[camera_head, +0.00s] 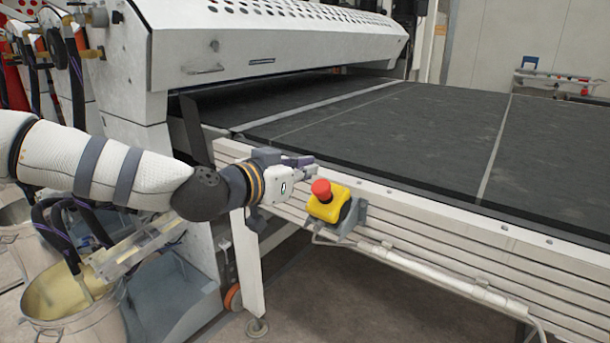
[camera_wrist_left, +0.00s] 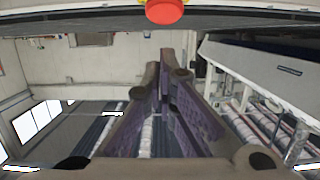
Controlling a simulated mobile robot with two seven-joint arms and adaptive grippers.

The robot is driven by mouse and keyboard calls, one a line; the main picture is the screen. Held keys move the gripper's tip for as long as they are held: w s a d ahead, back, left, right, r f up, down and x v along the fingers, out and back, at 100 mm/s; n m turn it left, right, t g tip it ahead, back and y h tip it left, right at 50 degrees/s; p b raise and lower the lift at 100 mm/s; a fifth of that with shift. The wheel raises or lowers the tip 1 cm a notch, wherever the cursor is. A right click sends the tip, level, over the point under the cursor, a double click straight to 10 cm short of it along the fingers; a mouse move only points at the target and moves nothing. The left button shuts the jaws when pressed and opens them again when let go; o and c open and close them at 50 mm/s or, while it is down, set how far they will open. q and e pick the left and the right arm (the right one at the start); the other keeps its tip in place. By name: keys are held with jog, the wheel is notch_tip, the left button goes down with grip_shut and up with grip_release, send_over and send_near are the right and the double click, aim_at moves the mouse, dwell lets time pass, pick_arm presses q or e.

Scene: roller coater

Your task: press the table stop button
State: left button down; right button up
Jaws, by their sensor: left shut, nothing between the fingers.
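The table stop button is a red mushroom cap (camera_head: 321,188) on a yellow box (camera_head: 328,205), fixed by a grey bracket to the front rail of the table. The red cap (camera_wrist_left: 165,11) also shows at the top edge of the left wrist view. My left gripper (camera_head: 312,164) is shut and empty. In the head view it appears just above and to the left of the red cap, with a small gap between them. Its closed fingers (camera_wrist_left: 163,75) fill the middle of the left wrist view. My right gripper is not in view.
The dark table bed (camera_head: 420,130) stretches right from under the white roller coater housing (camera_head: 280,40). A slatted white front rail (camera_head: 440,245) carries a pipe beneath it. A metal bucket (camera_head: 65,295) stands at lower left. The floor below the rail is open.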

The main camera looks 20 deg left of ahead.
pick_arm(q)
jog(key=p+v, duration=0.1)
jog(key=v, duration=0.7)
jog(key=shift+s+p, duration=0.2)
jog(key=shift+p, duration=0.2)
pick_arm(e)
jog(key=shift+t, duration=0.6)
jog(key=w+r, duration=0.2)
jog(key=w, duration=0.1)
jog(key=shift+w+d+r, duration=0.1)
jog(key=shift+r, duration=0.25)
pick_arm(q)
jog(key=shift+a, duration=0.1)
